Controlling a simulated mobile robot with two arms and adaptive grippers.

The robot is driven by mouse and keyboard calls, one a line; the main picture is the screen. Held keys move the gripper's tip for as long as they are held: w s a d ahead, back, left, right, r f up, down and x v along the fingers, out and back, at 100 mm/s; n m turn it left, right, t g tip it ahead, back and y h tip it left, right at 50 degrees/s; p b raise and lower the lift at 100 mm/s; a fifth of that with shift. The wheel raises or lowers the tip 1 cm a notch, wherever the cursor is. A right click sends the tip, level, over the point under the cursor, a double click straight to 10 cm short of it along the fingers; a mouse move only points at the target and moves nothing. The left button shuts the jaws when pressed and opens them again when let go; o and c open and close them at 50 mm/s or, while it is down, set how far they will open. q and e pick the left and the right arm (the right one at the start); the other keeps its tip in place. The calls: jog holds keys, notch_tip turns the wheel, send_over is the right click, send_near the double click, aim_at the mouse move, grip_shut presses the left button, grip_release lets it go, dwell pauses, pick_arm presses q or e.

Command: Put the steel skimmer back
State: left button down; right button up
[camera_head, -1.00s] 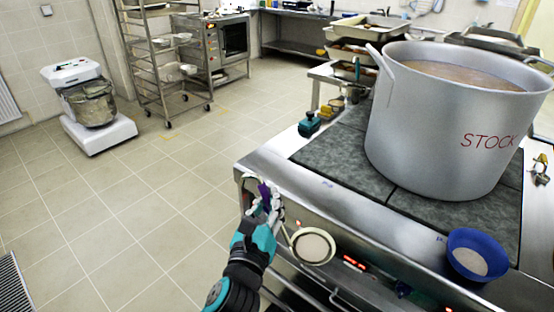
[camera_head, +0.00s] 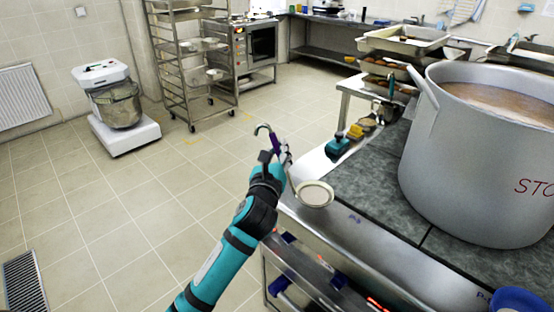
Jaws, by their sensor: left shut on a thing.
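The steel skimmer (camera_head: 315,194) shows as a round, pale disc with a metal rim, just right of my left gripper. Its handle runs to the gripper and ends in a purple grip with a hook above the fingers. My left gripper (camera_head: 284,160) is shut on the skimmer's handle and holds it near the left corner of the stove. I cannot tell whether the disc touches the stove edge. My right gripper is not in view.
A large stockpot (camera_head: 470,165) of brown liquid stands on the dark stove top (camera_head: 375,190). A blue bowl (camera_head: 518,300) is at the lower right. A teal object (camera_head: 337,147) sits by the stove's far edge. A rack (camera_head: 190,70) and a mixer (camera_head: 117,105) stand beyond open floor.

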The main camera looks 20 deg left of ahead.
pick_arm(q)
jog(key=shift+w+a, duration=0.35)
jog(key=shift+w+a+f, duration=0.1)
jog(key=shift+a+f, duration=0.05)
jog(key=shift+f, duration=0.05)
notch_tip(320, 180, down, 3)
jog(key=shift+f, duration=0.2)
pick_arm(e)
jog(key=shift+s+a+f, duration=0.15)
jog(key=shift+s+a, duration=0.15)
pick_arm(q)
jog(key=c, duration=1.8)
grip_release()
jog(key=shift+f, duration=0.1)
jog(key=o, duration=0.4)
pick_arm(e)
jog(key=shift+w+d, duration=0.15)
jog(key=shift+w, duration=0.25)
